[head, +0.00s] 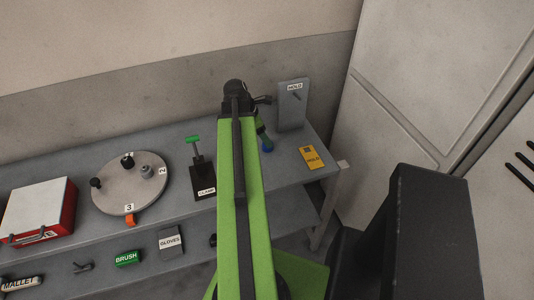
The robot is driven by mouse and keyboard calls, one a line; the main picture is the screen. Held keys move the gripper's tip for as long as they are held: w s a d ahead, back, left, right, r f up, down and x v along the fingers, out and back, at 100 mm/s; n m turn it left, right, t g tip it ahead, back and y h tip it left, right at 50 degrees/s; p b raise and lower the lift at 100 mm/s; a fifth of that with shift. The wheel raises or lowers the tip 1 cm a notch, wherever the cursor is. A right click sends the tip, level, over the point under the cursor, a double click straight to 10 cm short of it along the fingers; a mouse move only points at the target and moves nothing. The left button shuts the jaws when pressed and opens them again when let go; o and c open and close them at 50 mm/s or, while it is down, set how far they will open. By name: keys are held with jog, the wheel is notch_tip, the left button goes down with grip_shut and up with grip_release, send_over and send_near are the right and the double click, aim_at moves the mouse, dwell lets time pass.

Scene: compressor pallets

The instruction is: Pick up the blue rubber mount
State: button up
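A small blue item (267,147), likely the blue rubber mount, shows on the grey bench just right of my green arm. It is small and partly covered from above. A dark and green part, which looks like the end of my arm with my gripper (263,135), reaches down right over it. The rest of that end is hidden behind my green arm link. I cannot tell whether the fingers are open or shut, or whether they touch the blue item.
A grey HOLD stand (292,104) and a yellow labelled plate (312,157) are at the right end of the bench (72,158). A CLAMP fixture (202,178), round numbered table (115,185) and red box (38,211) stand left. GLOVES (171,243) and BRUSH (126,259) boxes are lower.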

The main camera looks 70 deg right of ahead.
jog(key=b+x, duration=0.5)
jog(key=shift+w+a+f, duration=0.1)
jog(key=shift+w+f, duration=0.05)
jog(key=shift+w, duration=0.05)
jog(key=shift+s, duration=0.1)
grip_shut()
